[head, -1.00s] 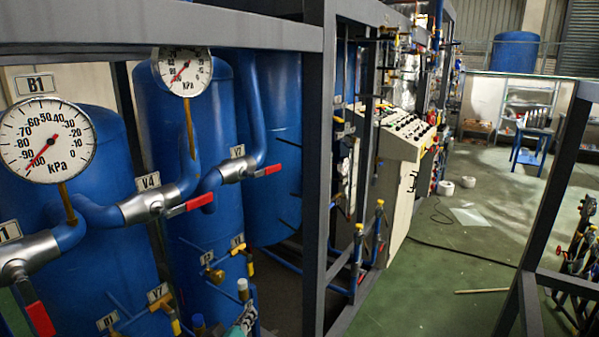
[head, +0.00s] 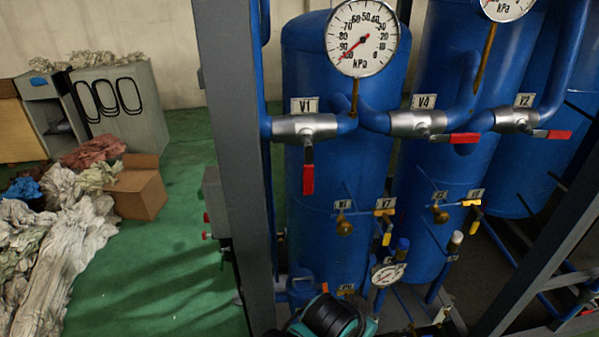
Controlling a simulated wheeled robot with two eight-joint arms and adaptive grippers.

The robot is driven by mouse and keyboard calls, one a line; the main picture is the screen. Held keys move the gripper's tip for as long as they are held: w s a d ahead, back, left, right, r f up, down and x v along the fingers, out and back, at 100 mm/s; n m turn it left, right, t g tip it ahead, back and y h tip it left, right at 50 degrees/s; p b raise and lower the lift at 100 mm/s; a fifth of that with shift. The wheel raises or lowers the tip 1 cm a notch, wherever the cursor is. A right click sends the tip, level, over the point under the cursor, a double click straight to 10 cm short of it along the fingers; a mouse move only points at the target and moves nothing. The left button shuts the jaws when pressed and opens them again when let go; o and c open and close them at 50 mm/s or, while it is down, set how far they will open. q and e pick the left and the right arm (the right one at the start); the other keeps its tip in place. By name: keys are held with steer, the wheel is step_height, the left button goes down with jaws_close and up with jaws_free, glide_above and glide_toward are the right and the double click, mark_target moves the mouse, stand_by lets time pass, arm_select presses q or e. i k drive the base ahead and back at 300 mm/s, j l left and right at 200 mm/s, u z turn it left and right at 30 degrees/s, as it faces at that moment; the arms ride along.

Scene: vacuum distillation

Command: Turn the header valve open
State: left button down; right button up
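Three labelled silver valves sit in a row on the blue header pipes: V1 (head: 303,127), V4 (head: 417,122) and V2 (head: 512,119). The red handle of V1 (head: 308,179) hangs straight down, across its pipe. The red handle of V4 (head: 464,138) and the red handle of V2 (head: 560,134) lie roughly level, along their pipes. I cannot tell from the labels which one is the header valve. A round kPa gauge (head: 362,38) stands above V1, its red needle pointing to the lower left. Neither of my grippers shows in the head view.
A dark grey frame post (head: 232,150) stands just left of V1. Blue tanks (head: 335,225) stand behind the valves. Smaller yellow-handled valves (head: 386,228) sit lower down. A black and teal machine (head: 335,318) is at the bottom.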

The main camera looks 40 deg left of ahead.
mark_target(308, 167)
steer(key=u, duration=1.5)
